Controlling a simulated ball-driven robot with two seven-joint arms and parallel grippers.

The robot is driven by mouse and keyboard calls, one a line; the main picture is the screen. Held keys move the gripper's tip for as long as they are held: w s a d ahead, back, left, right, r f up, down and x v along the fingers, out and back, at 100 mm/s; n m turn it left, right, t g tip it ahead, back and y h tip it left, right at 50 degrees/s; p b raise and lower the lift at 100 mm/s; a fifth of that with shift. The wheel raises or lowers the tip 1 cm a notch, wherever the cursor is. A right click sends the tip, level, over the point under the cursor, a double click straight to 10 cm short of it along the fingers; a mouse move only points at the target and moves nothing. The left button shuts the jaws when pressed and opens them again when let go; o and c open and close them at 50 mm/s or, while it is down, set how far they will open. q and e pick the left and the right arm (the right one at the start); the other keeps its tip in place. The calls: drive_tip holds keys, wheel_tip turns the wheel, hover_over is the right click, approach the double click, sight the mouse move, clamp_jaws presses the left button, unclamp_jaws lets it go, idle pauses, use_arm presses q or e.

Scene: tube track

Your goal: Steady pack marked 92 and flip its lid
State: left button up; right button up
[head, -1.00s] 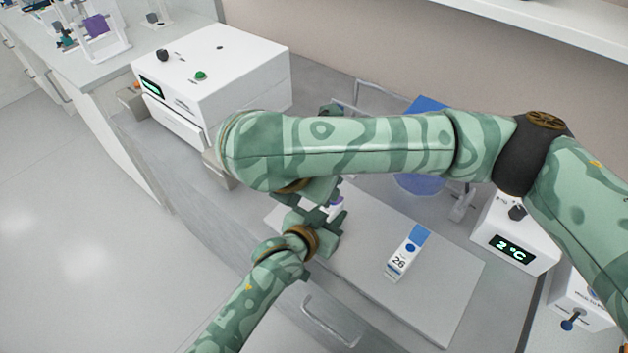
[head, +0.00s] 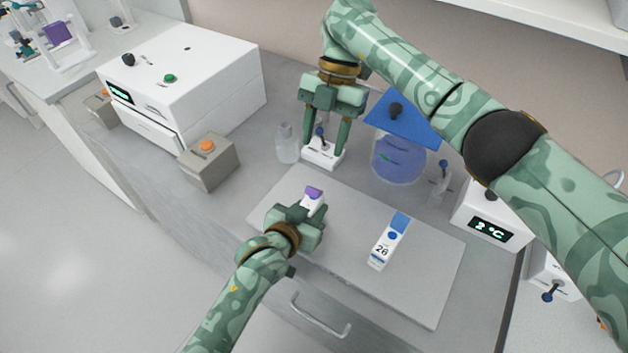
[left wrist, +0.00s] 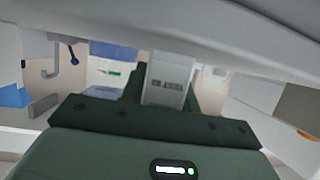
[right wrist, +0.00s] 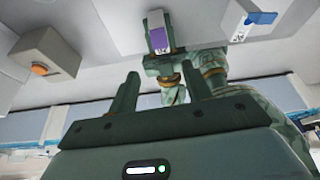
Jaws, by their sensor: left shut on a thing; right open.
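A white pack with a purple top (head: 313,193) stands over the near left part of the grey board (head: 420,297). My left gripper (head: 309,211) is shut on this pack. The pack also shows in the left wrist view (left wrist: 166,82), and its purple part shows in the right wrist view (right wrist: 157,36). Its number is too small to read surely, and I cannot tell how its lid stands. A second white pack, marked 26, with a blue flap (head: 387,250), stands to the right on the board. My right gripper (head: 325,140) is open and empty, beyond the held pack.
A small white lever device (head: 323,156) is by the right fingertips. A clear bottle (head: 287,147) and a blue-lidded vessel (head: 397,165) flank it. A button box (head: 208,162) stands left. A 2 °C display unit (head: 490,222) stands right. The board between the packs is clear.

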sight(313, 189)
drive_tip(key=x, duration=1)
drive_tip(key=shift+f, duration=0.2)
